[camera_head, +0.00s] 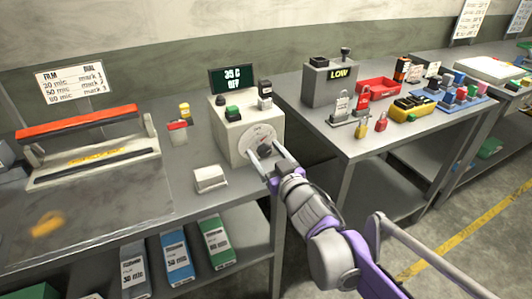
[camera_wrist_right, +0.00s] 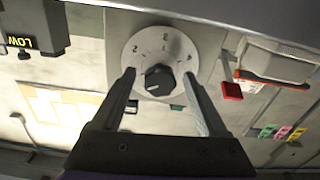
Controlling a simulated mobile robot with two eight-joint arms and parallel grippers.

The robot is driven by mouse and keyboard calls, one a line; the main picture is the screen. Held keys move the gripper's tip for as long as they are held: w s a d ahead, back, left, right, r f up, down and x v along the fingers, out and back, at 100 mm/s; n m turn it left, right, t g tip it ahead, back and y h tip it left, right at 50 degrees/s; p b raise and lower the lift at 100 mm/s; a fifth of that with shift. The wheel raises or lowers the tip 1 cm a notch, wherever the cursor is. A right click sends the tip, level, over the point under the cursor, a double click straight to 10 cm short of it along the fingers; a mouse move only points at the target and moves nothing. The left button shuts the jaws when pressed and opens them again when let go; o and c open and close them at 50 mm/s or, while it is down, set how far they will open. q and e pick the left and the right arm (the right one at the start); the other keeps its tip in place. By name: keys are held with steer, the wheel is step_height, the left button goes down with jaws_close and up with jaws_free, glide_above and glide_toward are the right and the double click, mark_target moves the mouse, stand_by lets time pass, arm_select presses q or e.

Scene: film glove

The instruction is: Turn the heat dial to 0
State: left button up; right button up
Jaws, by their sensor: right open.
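The heat dial is a dark knob (camera_wrist_right: 159,79) on a round white numbered plate (camera_wrist_right: 160,50), on the front of a cream control box (camera_head: 232,138). In the head view the box's display (camera_head: 232,79) reads "35 C OFF". My right gripper (camera_head: 265,158) is at the box front, and its fingers partly hide the dial there. In the right wrist view the open fingers (camera_wrist_right: 158,85) stand one on each side of the knob, with gaps showing. The number the knob points to is too small to tell. My left gripper is not in view.
A heat sealer with a red bar (camera_head: 78,122) stands on the left bench. A small white block (camera_head: 210,179) lies left of my right gripper. A grey box marked LOW (camera_head: 330,83) and padlocks (camera_head: 362,128) stand on the right table.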

jaws_close()
steer(key=shift+n, duration=0.3)
steer(key=n+p, duration=0.3)
steer(key=n, duration=0.2)
steer(key=shift+r, duration=0.1)
steer(key=n+p, duration=0.1)
steer(key=n, duration=0.2)
steer(key=shift+n, duration=0.4)
steer(key=shift+n+p, duration=0.65)
steer(key=shift+n, duration=0.55)
jaws_free()
